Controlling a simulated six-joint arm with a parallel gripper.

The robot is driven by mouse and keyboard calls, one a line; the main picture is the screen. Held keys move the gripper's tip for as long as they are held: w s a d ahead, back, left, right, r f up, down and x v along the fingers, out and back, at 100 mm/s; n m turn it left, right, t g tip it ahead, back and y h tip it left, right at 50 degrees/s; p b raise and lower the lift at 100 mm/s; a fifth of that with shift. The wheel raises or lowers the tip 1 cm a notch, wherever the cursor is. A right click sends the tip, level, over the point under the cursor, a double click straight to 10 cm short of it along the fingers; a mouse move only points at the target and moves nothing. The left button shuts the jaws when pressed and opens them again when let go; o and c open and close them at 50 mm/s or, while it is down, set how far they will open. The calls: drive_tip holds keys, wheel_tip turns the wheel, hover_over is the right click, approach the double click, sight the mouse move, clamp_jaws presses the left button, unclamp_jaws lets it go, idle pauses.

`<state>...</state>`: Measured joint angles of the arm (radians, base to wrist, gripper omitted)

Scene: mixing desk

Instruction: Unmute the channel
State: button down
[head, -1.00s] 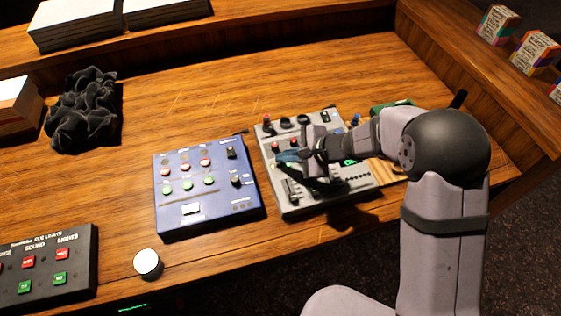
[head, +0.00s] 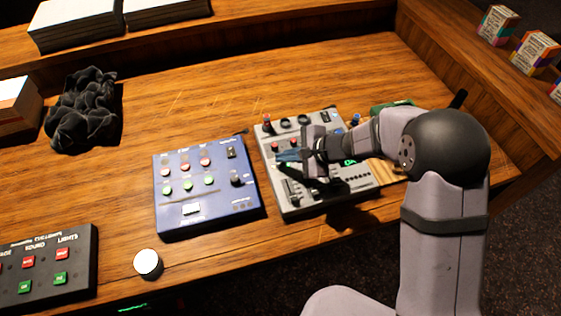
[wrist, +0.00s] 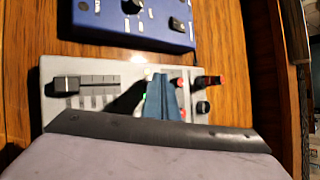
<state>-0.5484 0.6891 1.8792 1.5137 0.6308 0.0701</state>
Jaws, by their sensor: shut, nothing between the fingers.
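The grey mixing desk (head: 325,199) lies on the wooden table, right of the blue panel; it also shows in the wrist view (wrist: 105,68). It bears dark knobs, sliders and small red buttons (head: 276,146). My gripper (head: 287,156) is over its left part, with its bluish fingers closed together and nothing between them. In the wrist view, the fingers (wrist: 162,98) hide part of the panel between a slider (wrist: 66,84) and a red-capped control (wrist: 212,82). I cannot tell which control is the channel's mute button, its state, or whether the fingertips touch the surface.
A blue button panel (head: 222,206) sits close left of the mixer. A black cue-light box (head: 84,250) and a white-topped round knob (head: 148,263) are at the front left. A crumpled dark cloth (head: 85,110) lies further back.

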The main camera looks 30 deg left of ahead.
sight(284, 167)
drive_tip(key=shift+f+b, duration=0.45)
drive_tip(key=shift+b, duration=0.25)
drive_tip(key=shift+r, duration=0.45)
idle(0.4)
wheel_tip(284, 167, up, 6)
drive_tip(key=p, duration=0.4)
drive_tip(key=shift+p, duration=0.35)
drive_tip(key=s+d+n+h, duration=0.3)
drive_tip(key=s+d, duration=0.1)
drive_tip(key=d, duration=0.9)
drive_tip(key=s+d+r+n+h, duration=0.1)
drive_tip(key=s+d+n+h, duration=0.2)
drive_tip(key=d, duration=1)
drive_tip(key=s+d+r+n+h, duration=0.1)
drive_tip(key=s+d+n+h, duration=0.2)
drive_tip(key=s+d, duration=0.4)
drive_tip(key=d, duration=0.6)
drive_tip(key=shift+d+n, duration=0.2)
drive_tip(key=shift+n, duration=0.1)
